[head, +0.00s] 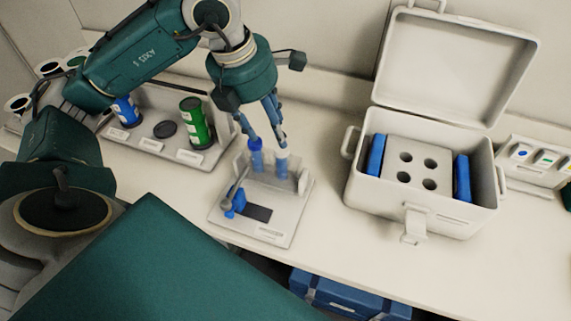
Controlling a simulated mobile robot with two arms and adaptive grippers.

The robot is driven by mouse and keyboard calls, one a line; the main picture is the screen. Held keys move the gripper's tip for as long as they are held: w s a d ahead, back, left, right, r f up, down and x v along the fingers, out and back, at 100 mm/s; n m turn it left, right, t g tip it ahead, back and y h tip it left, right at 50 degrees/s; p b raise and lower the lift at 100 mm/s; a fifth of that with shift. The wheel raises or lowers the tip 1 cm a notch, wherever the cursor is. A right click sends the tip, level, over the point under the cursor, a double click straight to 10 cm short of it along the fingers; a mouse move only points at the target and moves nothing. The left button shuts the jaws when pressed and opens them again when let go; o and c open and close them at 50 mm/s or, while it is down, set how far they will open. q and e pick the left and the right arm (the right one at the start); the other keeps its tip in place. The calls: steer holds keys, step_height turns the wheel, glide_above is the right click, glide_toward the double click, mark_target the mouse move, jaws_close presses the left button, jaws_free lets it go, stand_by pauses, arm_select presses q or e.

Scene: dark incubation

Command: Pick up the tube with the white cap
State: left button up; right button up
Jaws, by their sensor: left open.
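The tube with the white cap (281,165) stands upright in a small grey rack (283,222) on the bench. A tube with a blue cap (256,158) stands just left of it in the same rack. My left gripper (268,141) points down from above, open, with its fingertips at about the height of the two caps. One fingertip overlaps the white cap in the picture; I cannot tell whether it touches. The gripper holds nothing visible. My right gripper is not in view.
An open white box (424,220) with a holed insert and blue packs stands right of the rack. A tray (176,152) with a green can (196,124) and a blue can (126,110) is at left. Bare bench lies between rack and box.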

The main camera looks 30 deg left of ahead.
mark_target(281, 150)
arm_select(q)
steer(key=x, duration=0.3)
steer(key=shift+s, duration=0.25)
steer(key=shift+w+d+f+p, duration=0.15)
steer(key=shift+w+f+p, duration=0.15)
steer(key=shift+f+p, duration=0.35)
steer(key=p+x, duration=0.1)
steer(key=x, duration=0.2)
steer(key=shift+w+d+f+p, duration=0.2)
steer(key=shift+w+p, duration=0.15)
steer(key=shift+f, duration=0.4)
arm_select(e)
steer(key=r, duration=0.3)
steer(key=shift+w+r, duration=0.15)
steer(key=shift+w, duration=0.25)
arm_select(q)
steer(key=shift+c, duration=0.5)
steer(key=shift+w, duration=0.1)
jaws_close()
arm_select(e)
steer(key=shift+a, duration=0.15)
